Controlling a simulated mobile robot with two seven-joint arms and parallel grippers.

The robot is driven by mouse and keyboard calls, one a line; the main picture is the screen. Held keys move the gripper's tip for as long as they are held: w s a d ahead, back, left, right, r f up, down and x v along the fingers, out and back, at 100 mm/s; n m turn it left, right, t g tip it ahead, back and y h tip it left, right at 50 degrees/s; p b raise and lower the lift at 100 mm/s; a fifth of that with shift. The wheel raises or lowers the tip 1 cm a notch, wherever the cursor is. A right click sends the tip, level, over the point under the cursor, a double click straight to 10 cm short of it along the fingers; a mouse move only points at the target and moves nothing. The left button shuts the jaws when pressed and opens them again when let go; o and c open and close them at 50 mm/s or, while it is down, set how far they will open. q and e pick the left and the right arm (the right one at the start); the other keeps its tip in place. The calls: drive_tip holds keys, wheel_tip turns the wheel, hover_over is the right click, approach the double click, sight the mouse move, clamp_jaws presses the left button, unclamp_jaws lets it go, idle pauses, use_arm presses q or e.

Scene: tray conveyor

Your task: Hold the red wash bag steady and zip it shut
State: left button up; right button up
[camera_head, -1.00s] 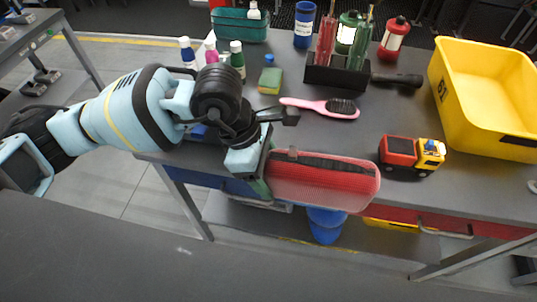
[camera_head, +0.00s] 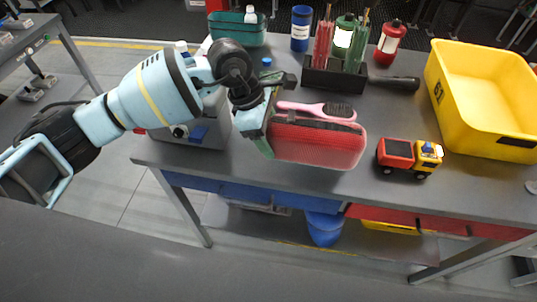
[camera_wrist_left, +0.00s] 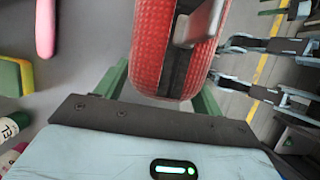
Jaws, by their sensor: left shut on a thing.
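The red wash bag (camera_head: 318,147) is a rounded mesh pouch with a dark zip strip along its top. It is over the front part of the grey table, just in front of the pink hairbrush; I cannot tell whether it touches the tabletop. My left gripper (camera_head: 264,133) is shut on the bag's left end. In the left wrist view the green fingers flank the bag (camera_wrist_left: 150,55), with the dark zip strip between its red sides and a grey tab on the strip. My right gripper is in neither view.
The pink hairbrush (camera_head: 300,107) lies close behind the bag. A toy truck (camera_head: 398,154) stands to its right, and a yellow bin (camera_head: 442,100) farther right. A grey box (camera_head: 185,138) is under my left arm.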

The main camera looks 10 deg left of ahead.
use_arm(q)
drive_tip(key=w, duration=0.1)
drive_tip(key=w+a, duration=0.1)
drive_tip(key=w, duration=0.2)
drive_tip(key=shift+w+a+f, duration=0.15)
drive_tip(key=shift+w+f, duration=0.15)
drive_tip(key=shift+f, duration=0.05)
drive_tip(key=shift+f, duration=1.15)
drive_tip(key=shift+f, duration=0.15)
drive_tip(key=shift+f, duration=0.25)
drive_tip(key=o, duration=1.1)
